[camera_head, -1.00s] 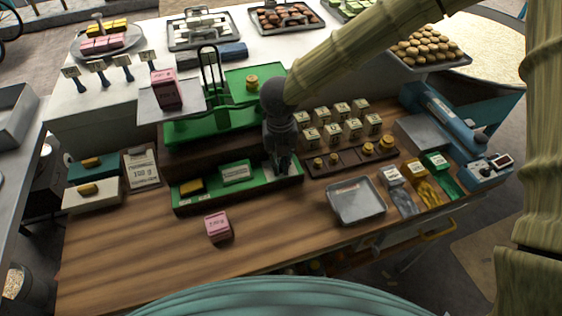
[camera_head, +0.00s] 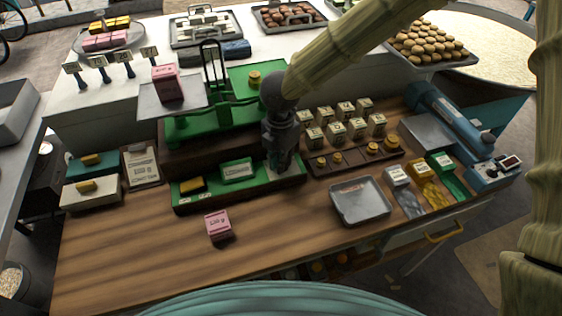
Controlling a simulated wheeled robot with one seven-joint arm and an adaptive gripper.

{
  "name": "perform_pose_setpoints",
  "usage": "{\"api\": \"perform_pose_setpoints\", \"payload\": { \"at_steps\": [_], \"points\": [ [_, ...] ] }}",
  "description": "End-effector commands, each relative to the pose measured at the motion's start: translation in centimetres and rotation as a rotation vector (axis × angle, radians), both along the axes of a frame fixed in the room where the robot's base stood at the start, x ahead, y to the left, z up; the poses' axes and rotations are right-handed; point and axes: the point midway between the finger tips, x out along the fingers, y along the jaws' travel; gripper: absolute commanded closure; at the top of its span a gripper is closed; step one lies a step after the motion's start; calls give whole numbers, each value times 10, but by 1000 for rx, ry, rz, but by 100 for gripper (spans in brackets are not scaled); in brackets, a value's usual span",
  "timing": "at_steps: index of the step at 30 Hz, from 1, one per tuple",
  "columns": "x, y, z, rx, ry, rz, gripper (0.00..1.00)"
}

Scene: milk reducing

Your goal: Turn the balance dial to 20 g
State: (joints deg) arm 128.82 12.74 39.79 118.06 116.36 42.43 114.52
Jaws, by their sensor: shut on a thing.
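The green balance (camera_head: 212,119) stands on a brown base at the back of the wooden counter. A pink block (camera_head: 167,84) sits on its left pan (camera_head: 178,99), and a brass weight (camera_head: 254,78) sits on its right green plate. My gripper (camera_head: 279,168) points down at the right end of the green front tray (camera_head: 218,193) below the balance. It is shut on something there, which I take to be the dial. The fingers and arm hide it, and its reading cannot be seen.
Several brass weights (camera_head: 372,149) and small labelled boxes (camera_head: 357,127) stand close to the right of my gripper. A metal tray (camera_head: 359,201) and a pink block (camera_head: 218,225) lie in front. The front counter is mostly clear.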

Motion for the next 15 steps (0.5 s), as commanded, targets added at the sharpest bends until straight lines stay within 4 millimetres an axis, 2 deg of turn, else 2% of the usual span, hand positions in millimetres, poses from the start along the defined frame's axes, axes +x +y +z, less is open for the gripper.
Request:
{"api": "perform_pose_setpoints", "payload": {
  "at_steps": [15],
  "points": [
    [2, 0, 1, 0, -4, -76, 100]
  ]
}}
